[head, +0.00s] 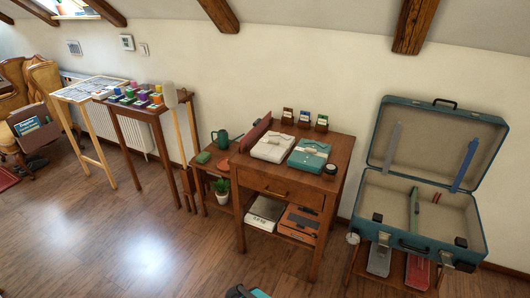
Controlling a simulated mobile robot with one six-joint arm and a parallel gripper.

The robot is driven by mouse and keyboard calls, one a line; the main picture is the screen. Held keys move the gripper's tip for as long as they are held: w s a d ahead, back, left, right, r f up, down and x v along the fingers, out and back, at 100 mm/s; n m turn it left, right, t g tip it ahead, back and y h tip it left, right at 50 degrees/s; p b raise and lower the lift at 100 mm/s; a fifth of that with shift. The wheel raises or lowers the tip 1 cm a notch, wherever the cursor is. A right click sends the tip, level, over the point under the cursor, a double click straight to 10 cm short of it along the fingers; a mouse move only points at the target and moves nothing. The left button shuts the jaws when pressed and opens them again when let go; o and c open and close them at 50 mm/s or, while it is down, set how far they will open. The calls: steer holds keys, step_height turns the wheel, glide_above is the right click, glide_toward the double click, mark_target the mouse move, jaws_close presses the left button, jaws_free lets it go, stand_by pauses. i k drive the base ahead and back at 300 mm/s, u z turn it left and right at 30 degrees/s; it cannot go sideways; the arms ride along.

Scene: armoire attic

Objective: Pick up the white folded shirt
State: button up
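The white folded shirt (272,148) lies flat on top of a brown wooden side table (290,184), towards its left. A teal folded shirt (309,155) lies just to its right. A dark red long item (256,133) stands at the table's left edge, beside the white shirt. No clear part of my gripper shows. A small dark and teal shape is cut off at the bottom edge, and I cannot tell what it is.
An open teal suitcase (420,233) stands to the right. Small dark boxes (304,118) line the table's back; white and orange items (298,222) fill its lower shelf. A low shelf with a plant (222,190) is at left. The wooden floor (140,240) in front is clear.

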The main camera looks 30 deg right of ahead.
mark_target(273, 147)
steer(key=i, duration=0.9)
steer(key=u, duration=0.1)
steer(key=k, duration=0.9)
steer(key=z, duration=0.2)
steer(key=i, duration=0.5)
steer(key=u, duration=0.1)
